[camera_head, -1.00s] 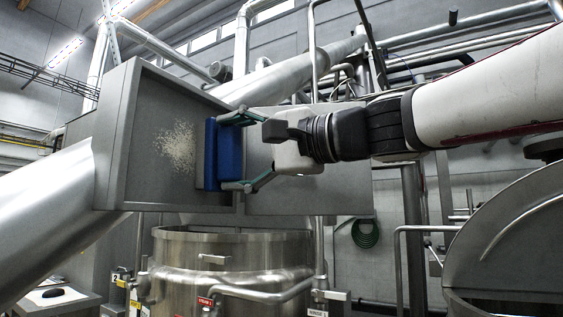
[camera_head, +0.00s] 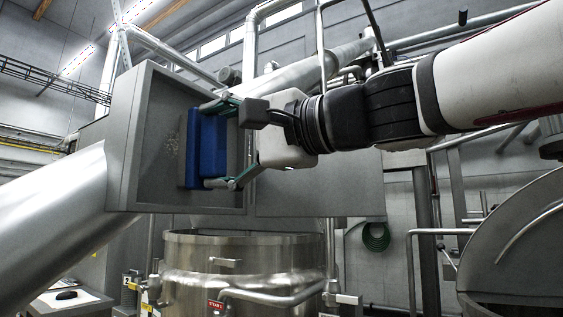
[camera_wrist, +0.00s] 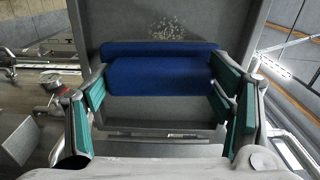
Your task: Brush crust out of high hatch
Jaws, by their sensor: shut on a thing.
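The high hatch (camera_head: 124,150) is a grey metal box opening above a steel vessel, with its flat door (camera_head: 330,190) swung out to the right. My gripper (camera_head: 226,144) reaches in from the right and is shut on a blue brush (camera_head: 213,150), with one green-padded finger at each end. The brush is inside the hatch, against or very near its back wall; contact cannot be told. Pale crust (camera_head: 173,148) shows faintly just left of the brush. In the wrist view the crust specks (camera_wrist: 172,29) lie beyond the far edge of the brush (camera_wrist: 160,75).
A large shiny pipe (camera_head: 50,215) slopes up to the hatch from the lower left. The steel vessel (camera_head: 240,265) stands below. A domed vessel lid (camera_head: 520,245) is at the right, and a green hose (camera_head: 376,237) hangs on the wall.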

